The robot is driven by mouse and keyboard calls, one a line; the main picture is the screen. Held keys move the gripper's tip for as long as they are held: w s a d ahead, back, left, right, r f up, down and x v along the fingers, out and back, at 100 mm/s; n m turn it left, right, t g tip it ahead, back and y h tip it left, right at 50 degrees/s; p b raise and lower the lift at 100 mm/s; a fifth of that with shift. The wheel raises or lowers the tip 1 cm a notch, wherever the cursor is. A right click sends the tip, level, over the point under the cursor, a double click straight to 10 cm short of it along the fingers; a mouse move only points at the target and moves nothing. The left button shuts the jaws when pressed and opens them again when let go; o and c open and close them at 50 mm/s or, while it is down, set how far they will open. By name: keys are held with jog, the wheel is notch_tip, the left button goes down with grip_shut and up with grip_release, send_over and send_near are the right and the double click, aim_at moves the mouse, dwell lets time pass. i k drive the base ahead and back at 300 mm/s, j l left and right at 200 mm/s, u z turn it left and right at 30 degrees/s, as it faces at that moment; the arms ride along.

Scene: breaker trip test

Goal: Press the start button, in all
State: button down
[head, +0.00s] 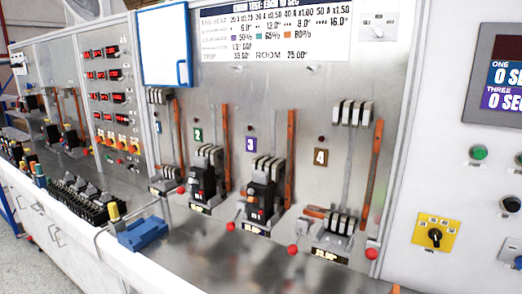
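A round green button (478,153) sits on the pale panel at the right, below the timer screen (505,75). It is likely the start button, but I cannot read a label on it. A black round button (511,204) is lower down, near the right edge. Another dark round control (519,159) is cut by the right edge. My gripper is not in view.
A yellow plate with a black rotary knob (435,237) is below the green button. Breakers (263,187) and orange bars (290,155) stand along the steel back panel. A blue block (143,234) lies at the counter's front left. The right-hand counter surface is mostly clear.

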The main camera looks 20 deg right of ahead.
aim_at(478, 152)
jog(key=z, duration=1.7)
